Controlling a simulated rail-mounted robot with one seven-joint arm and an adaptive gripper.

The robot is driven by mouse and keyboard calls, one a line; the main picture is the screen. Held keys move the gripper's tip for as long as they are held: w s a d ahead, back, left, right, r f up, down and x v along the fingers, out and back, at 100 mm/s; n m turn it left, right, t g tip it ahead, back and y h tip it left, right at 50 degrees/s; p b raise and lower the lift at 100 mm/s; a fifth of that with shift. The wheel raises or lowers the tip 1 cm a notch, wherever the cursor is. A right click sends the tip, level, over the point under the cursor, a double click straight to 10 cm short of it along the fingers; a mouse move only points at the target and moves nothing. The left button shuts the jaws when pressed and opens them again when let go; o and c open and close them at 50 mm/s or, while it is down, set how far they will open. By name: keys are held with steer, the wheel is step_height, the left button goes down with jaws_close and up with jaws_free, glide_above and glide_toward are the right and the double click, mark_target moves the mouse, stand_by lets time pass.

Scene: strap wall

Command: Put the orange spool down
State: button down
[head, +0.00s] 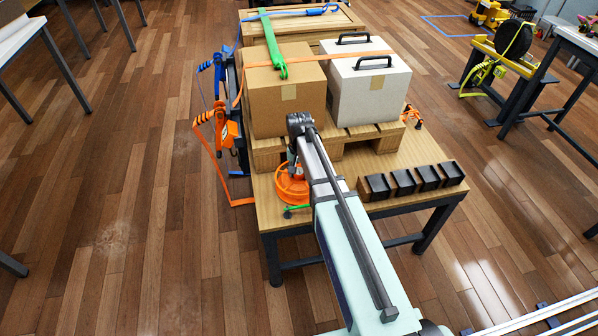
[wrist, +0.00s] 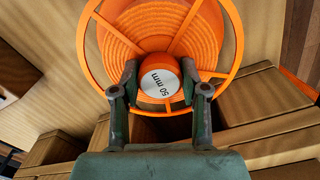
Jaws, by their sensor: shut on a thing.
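The orange spool (head: 291,187) is at the left front part of the wooden table (head: 338,205), in front of the pallet. It is partly hidden by my arm in the head view. In the wrist view the spool (wrist: 200,45) shows a spoked orange rim, wound orange strap and a white hub marked "50 mm" (wrist: 160,83). My gripper (wrist: 160,84) has one finger on each side of the hub and is shut on it. In the head view my gripper is mostly hidden behind my arm. I cannot tell whether the spool touches the table top.
A cardboard box (head: 284,95) and a white box (head: 368,88) stand strapped on a wooden pallet (head: 350,137) behind. Several black blocks (head: 403,182) line the table's right front. A green-ended item (head: 297,210) lies near the front edge. Orange and blue ratchets (head: 227,130) hang at the left.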

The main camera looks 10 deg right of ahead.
steer(key=shift+f, duration=0.1)
steer(key=c, duration=0.6)
jaws_free()
step_height(320, 180, up, 11)
steer(key=shift+r, duration=0.2)
steer(key=shift+o, duration=0.5)
steer(key=shift+r, duration=0.45)
